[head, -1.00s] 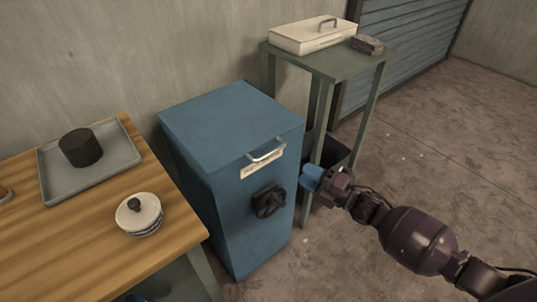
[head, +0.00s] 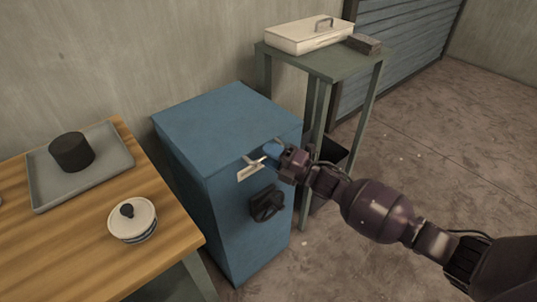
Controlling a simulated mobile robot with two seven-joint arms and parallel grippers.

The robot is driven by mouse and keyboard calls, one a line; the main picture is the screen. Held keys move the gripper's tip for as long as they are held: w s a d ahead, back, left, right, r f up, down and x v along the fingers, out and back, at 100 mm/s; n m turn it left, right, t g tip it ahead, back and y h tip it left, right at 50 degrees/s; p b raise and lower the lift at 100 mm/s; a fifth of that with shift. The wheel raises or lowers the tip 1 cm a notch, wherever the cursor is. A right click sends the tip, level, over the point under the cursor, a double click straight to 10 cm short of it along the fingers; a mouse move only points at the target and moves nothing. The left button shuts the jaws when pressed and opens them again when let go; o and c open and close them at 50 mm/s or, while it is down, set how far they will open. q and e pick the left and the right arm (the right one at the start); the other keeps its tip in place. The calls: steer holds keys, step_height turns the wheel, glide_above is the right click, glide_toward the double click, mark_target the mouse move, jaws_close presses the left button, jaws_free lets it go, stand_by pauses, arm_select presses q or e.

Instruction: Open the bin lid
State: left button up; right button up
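The blue bin (head: 222,150) stands on the floor beside the wooden table. Its lid (head: 228,112) lies flat across the top and looks closed. A silver handle (head: 255,162) sits at the front upper edge, above a pale label and a black knob (head: 267,204). My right gripper (head: 270,153) is at the right end of the handle, its blue fingertips overlapping it in the head view. Whether the fingers touch or close around the handle is too small to tell. My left gripper is not in view.
The wooden table (head: 75,245) at left holds a grey tray (head: 105,174) with a black cylinder (head: 72,151), and a lidded white bowl (head: 132,222). A green stand (head: 325,62) behind the bin bears a white box (head: 310,36) and a dark block. Floor at right is open.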

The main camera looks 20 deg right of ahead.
steer(key=shift+w+a, duration=0.15)
jaws_close()
steer(key=shift+r, duration=0.1)
